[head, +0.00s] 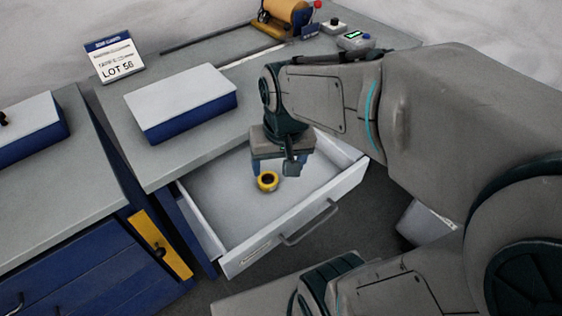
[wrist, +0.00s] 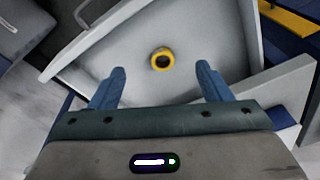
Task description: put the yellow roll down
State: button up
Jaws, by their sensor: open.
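The yellow roll (head: 268,181) lies flat on the floor of the open white drawer (head: 222,201), with its dark centre facing up. It also shows in the wrist view (wrist: 162,51), beyond my fingertips and roughly midway between them. My gripper (head: 277,168) is above the drawer, pointing down, just behind the roll in the head view. In the wrist view my gripper (wrist: 160,76) has its two blue fingers wide apart with nothing between them. The roll is clear of both fingers.
The drawer is pulled out, with its handle (head: 308,222) at the front. Its walls stand around the roll. A blue-and-white box (head: 182,105) and a lot sign (head: 114,60) stand on the worktop. A spool machine (head: 285,18) and small button boxes are at the back.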

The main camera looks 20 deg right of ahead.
jog(key=shift+s+d+r+n+t, duration=0.15)
jog(key=shift+s+n, duration=0.3)
jog(key=shift+s, duration=0.4)
jog(key=shift+s+a+r+n+t, duration=0.15)
jog(key=shift+s+n, duration=0.3)
jog(key=shift+s, duration=0.35)
jog(key=shift+d, duration=0.1)
